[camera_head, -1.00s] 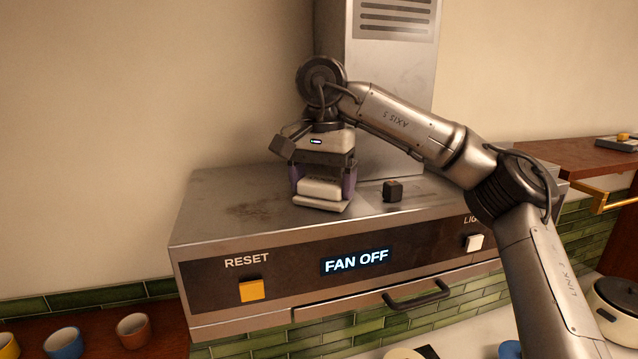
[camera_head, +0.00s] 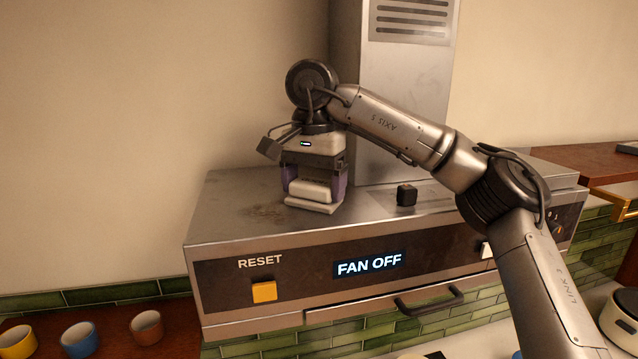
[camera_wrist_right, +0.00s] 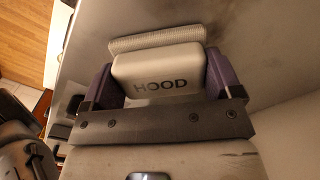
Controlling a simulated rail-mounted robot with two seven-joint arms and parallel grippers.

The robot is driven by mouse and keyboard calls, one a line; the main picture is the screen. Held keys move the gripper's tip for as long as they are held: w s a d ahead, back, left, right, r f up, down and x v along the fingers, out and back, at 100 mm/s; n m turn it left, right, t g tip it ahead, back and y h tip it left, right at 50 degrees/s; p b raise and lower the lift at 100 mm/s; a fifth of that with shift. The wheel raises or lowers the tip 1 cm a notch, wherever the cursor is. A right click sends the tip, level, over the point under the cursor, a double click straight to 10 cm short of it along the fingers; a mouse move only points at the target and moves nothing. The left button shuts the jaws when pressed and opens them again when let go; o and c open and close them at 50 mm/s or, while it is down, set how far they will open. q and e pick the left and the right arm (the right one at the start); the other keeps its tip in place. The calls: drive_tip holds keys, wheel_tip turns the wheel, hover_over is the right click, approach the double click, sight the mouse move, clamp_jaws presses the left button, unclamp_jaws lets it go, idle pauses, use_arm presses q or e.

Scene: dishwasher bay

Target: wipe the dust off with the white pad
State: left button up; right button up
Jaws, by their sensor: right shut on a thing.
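The white pad (camera_head: 311,205) rests on the top of the metal hood (camera_head: 222,222), under a light block marked HOOD (camera_wrist_right: 160,78). The pad's pale edge also shows in the right wrist view (camera_wrist_right: 157,38). My right gripper (camera_head: 315,185) is shut on the block, with a purple finger on each side of it. A brown dust smudge (camera_head: 262,211) lies on the hood top just left of the pad. The pad's underside is hidden. My left gripper is in neither view.
A small black cube (camera_head: 406,195) stands on the hood top to the right of my gripper. The metal duct (camera_head: 392,110) rises behind. The hood front carries a yellow RESET button (camera_head: 264,291), a FAN OFF display (camera_head: 368,264) and a black handle (camera_head: 430,303). Several cups stand lower left.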

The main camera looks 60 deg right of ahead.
sight(296, 179)
drive_tip(key=shift+w+a, duration=1.2)
drive_tip(key=shift+a, duration=0.15)
drive_tip(key=shift+w+a+f, duration=0.1)
drive_tip(key=shift+w+a, duration=1)
drive_tip(key=shift+a, duration=0.1)
drive_tip(key=shift+w+a, duration=2.1)
drive_tip(key=shift+a, duration=0.25)
drive_tip(key=shift+w+d, duration=0.45)
drive_tip(key=shift+w, duration=0.25)
drive_tip(key=shift+d, duration=0.2)
drive_tip(key=shift+s+d, duration=1.2)
drive_tip(key=shift+d, duration=0.15)
drive_tip(key=shift+s+d+r, duration=0.2)
drive_tip(key=shift+s+d, duration=2.15)
drive_tip(key=shift+d, duration=0.15)
drive_tip(key=shift+s+d+f, duration=0.15)
drive_tip(key=shift+s+d, duration=0.9)
drive_tip(key=shift+d, duration=0.15)
drive_tip(key=shift+s+d+f, duration=0.15)
drive_tip(key=shift+s+d, duration=0.85)
drive_tip(key=shift+d, duration=0.2)
